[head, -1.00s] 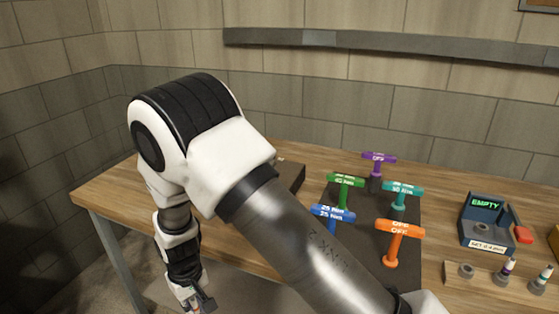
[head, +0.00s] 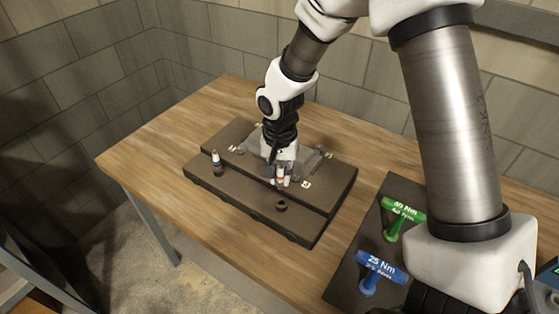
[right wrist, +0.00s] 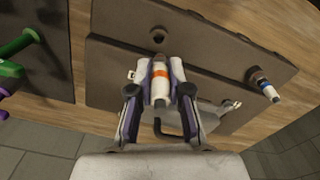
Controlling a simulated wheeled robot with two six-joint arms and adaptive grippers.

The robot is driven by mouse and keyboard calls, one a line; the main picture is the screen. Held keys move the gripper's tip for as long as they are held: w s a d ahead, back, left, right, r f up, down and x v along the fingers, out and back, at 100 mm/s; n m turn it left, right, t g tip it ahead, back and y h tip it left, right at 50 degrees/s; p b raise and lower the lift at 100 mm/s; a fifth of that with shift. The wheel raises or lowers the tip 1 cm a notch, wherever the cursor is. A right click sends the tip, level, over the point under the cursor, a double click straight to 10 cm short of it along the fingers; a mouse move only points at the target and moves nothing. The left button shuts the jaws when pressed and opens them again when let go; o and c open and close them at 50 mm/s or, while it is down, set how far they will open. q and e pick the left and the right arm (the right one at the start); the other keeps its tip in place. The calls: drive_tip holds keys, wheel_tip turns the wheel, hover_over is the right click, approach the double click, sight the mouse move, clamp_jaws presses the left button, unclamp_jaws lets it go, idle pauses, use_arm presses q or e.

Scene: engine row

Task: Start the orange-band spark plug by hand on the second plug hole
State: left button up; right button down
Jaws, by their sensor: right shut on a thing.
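My right gripper (head: 279,178) reaches down over the dark engine block (head: 240,198). It is shut on the orange-band spark plug (right wrist: 161,77), a white body with an orange ring, held between the two fingers in the right wrist view. The plug also shows, small, in the head view (head: 280,174). Its lower end meets or hovers over the block; I cannot tell whether it sits in a hole. A blue-band spark plug (head: 216,159) stands upright in the block at the left. My left gripper is not in view.
A grey bracket-like part (head: 312,158) with small white tags lies behind the gripper. Green (head: 400,219) and blue (head: 378,270) T-handle tools stand on a dark mat to the right. The wooden table (head: 150,150) is bare left of the block.

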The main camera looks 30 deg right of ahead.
sight(282, 181)
drive_tip(key=shift+s+a+r, duration=0.15)
drive_tip(key=shift+s+a, duration=0.05)
drive_tip(key=shift+d, duration=0.1)
drive_tip(key=shift+w+d+f, duration=0.25)
drive_tip(key=shift+d+f, duration=0.3)
drive_tip(key=shift+f, duration=0.1)
drive_tip(key=shift+f+b, duration=0.25)
drive_tip(key=shift+b, duration=0.05)
drive_tip(key=shift+s+a+f+b, duration=0.15)
drive_tip(key=shift+a+f+b, duration=0.3)
drive_tip(key=shift+f+b, duration=0.1)
drive_tip(key=shift+d+f+b, duration=0.25)
drive_tip(key=shift+f+b, duration=0.3)
drive_tip(key=shift+f, duration=0.3)
drive_tip(key=shift+a+f+b, duration=0.15)
drive_tip(key=shift+f+b, duration=0.55)
drive_tip(key=shift+f, duration=0.6)
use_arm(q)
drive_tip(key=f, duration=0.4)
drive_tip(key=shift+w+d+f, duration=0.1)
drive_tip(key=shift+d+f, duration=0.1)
